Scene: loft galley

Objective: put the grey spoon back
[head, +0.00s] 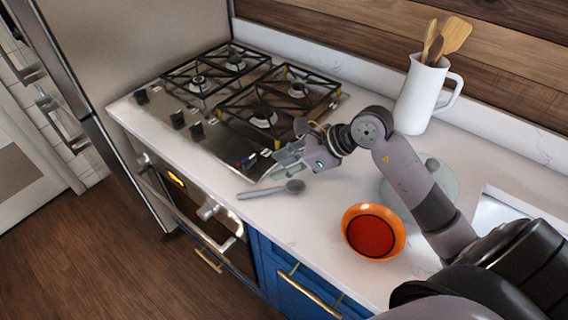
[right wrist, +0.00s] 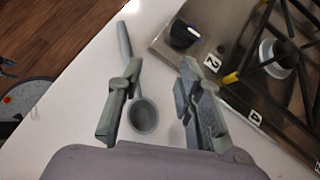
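The grey spoon (head: 270,191) lies flat on the white counter in front of the stove, its bowl to the right and its handle to the left. A white jug (head: 421,98) holding several wooden utensils (head: 447,42) stands upright at the back of the counter. My right gripper (head: 272,169) is open and empty, just behind and above the spoon. In the right wrist view my right gripper (right wrist: 160,74) has its fingers apart. The spoon (right wrist: 143,115) shows its bowl between them there, and the left finger partly covers its handle.
The gas stove (head: 228,100) with black grates is close beside the right gripper. An orange bowl (head: 373,232) stands near the counter's front edge, with a grey-green round dish (head: 440,180) behind it, partly hidden by my arm. A sink (head: 490,213) is at right.

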